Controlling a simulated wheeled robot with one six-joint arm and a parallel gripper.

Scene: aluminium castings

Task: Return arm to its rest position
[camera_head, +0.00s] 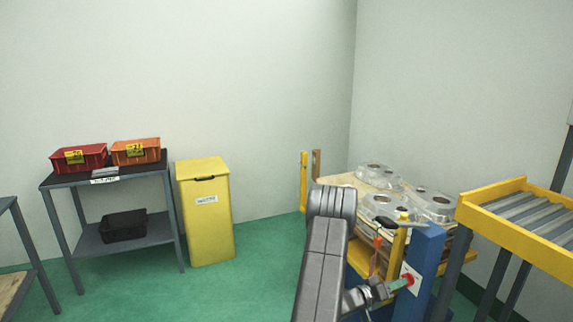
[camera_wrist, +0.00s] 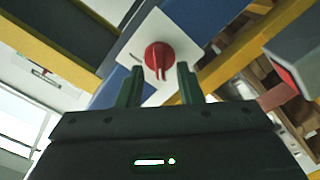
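My gripper (camera_head: 392,287) is at the front of the blue post (camera_head: 421,262), close to a red knob (camera_head: 408,279) on a white plate. In the wrist view my gripper (camera_wrist: 160,70) has its two dark green fingers apart, with nothing held between them. The red knob (camera_wrist: 158,56) shows between and just beyond the fingertips, with a visible gap on both sides. My grey arm reaches forward from the bottom of the head view, bent at the elbow.
Several aluminium castings (camera_head: 384,207) lie on a pallet stand behind the post. A yellow roller conveyor (camera_head: 516,240) is at right. A yellow bin (camera_head: 205,215) and a shelf with red (camera_head: 78,157) and orange boxes (camera_head: 136,151) stand left. Green floor between is clear.

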